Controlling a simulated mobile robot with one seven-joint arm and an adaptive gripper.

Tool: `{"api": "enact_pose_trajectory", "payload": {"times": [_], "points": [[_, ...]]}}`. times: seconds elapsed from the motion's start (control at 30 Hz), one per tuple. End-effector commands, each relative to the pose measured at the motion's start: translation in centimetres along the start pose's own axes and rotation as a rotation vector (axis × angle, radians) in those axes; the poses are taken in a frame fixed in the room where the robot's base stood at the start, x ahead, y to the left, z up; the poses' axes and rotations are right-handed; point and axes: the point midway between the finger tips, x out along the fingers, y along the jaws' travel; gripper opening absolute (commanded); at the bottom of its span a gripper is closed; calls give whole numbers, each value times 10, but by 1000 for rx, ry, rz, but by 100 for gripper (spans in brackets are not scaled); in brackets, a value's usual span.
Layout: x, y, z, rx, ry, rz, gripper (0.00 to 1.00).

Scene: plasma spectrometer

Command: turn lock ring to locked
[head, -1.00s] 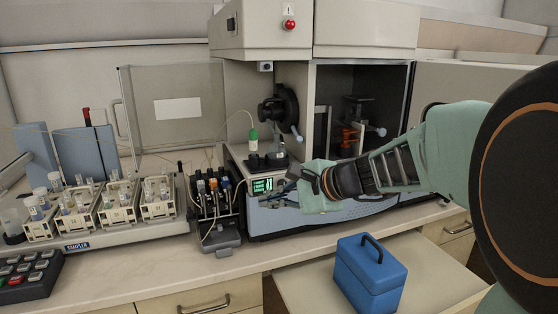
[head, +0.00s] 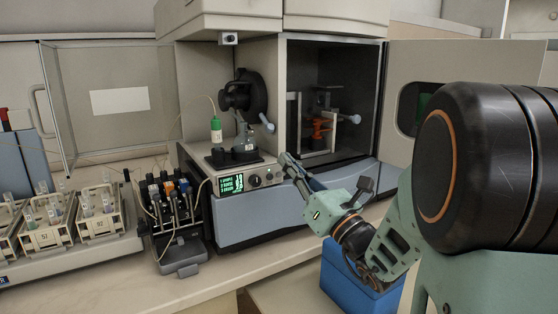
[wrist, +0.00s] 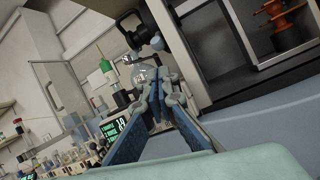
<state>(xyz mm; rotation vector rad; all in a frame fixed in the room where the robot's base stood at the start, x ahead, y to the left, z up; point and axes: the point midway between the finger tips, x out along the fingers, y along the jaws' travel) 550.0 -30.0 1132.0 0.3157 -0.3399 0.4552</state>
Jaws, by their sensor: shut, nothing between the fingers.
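A black round ring-like part (head: 243,95) with a pale-knobbed lever (head: 266,122) is mounted on the wall of the instrument's left bay; it looks like the lock ring, but its lock state cannot be told. It also shows in the wrist view (wrist: 128,20), partly cut off at the top. An orange coiled part (head: 320,130) with another pale knob (head: 354,119) is in the dark right compartment. My gripper (head: 288,165) is shut and empty, below and in front of the bay, apart from both parts. Its blue-padded fingers (wrist: 160,84) point toward the glassware.
A glass vessel (head: 244,138), a green-capped bottle (head: 216,131) and a display (head: 232,183) are at the left bay. The clear door (head: 120,135) and right door (head: 430,70) stand open. A blue box (head: 345,275) sits below my arm. Sample racks (head: 50,238) are left.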

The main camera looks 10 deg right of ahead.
Motion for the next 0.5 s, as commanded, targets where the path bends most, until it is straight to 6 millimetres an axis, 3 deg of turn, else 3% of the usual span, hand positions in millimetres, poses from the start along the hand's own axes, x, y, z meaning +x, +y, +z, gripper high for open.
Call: {"api": "enact_pose_trajectory", "payload": {"times": [0.3, 0.5], "points": [[59, 2, 0, -1, 1, 5, 0], [79, 1, -1, -2, 3, 2, 0]]}}
